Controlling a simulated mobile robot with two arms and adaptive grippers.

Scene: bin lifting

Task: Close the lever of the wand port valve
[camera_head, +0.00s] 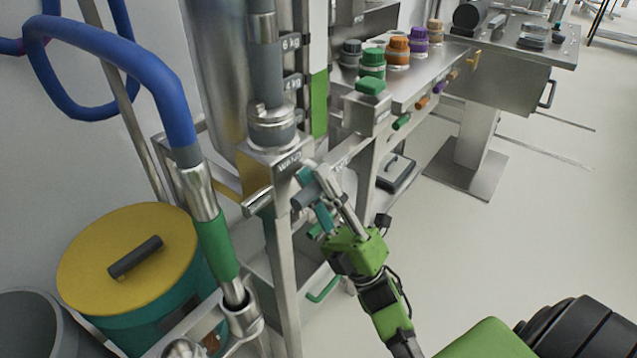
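The steel post marked "WAND" (284,165) stands at the picture's centre-left, with a grey wand-port fitting (272,128) and pipe above it. A short bright metal bar (257,201), which looks like the valve lever, sticks out low and to the left of the post. My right gripper (308,195), with a green body and grey and teal fingers, is just right of the post, below the label. The bar lies to the left of the fingers and appears apart from them. A grey round part shows at the fingertips; whether they hold anything is unclear. My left gripper is out of view.
A blue hose with a metal and green wand (215,235) hangs at left, near a yellow-lidded bin (130,258). A steel bench (415,85) with several coloured-cap jars stands behind the gripper. Open floor (500,235) lies to the right.

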